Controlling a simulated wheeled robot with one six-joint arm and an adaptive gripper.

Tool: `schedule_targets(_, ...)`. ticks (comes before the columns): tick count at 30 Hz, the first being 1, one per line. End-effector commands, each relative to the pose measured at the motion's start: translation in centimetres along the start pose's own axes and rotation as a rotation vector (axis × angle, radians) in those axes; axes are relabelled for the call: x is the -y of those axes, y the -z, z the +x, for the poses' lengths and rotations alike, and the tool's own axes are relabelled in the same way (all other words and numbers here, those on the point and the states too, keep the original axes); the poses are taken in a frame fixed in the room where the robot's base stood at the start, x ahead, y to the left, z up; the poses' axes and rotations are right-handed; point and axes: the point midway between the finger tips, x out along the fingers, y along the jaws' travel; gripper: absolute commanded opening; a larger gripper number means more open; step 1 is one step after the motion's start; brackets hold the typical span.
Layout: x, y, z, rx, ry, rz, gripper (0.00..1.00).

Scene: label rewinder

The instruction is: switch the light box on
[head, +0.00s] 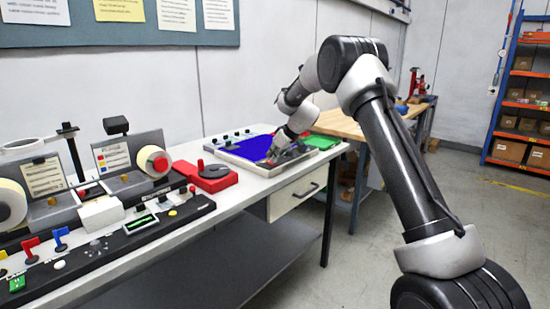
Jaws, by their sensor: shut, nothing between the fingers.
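A flat grey-framed panel (232,157) lies at the far right end of the white bench. It has a bright blue surface, with a little red and green near its right side, and it may be the light box. A row of small dark knobs or switches (228,139) runs along the bench behind it; their positions are too small to read. My gripper (272,160) points down over the right part of the panel, shut and empty. I cannot tell whether it touches the panel. My wrist hides part of the panel's surface.
The label rewinder (100,180) with label rolls and a black control strip (125,235) fills the left of the bench. A red unit with a black knob (210,176) stands between it and the panel. A wooden workbench (345,122) and orange shelving (520,100) are behind.

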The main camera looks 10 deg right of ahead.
Motion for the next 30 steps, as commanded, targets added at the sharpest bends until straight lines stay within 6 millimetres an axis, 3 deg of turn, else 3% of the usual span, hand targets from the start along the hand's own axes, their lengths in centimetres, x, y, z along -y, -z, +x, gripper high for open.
schedule_targets(12,0.0,0.4,0.1,0.000,0.000,-0.001,0.00)
schedule_targets(17,0.2,1.1,-0.9,-0.002,-0.001,0.000,0.00)
schedule_targets(22,0.7,2.7,-3.9,-0.003,-0.002,-0.001,0.00)
schedule_targets(30,0.7,1.0,-9.8,-0.001,-0.003,0.001,0.00)
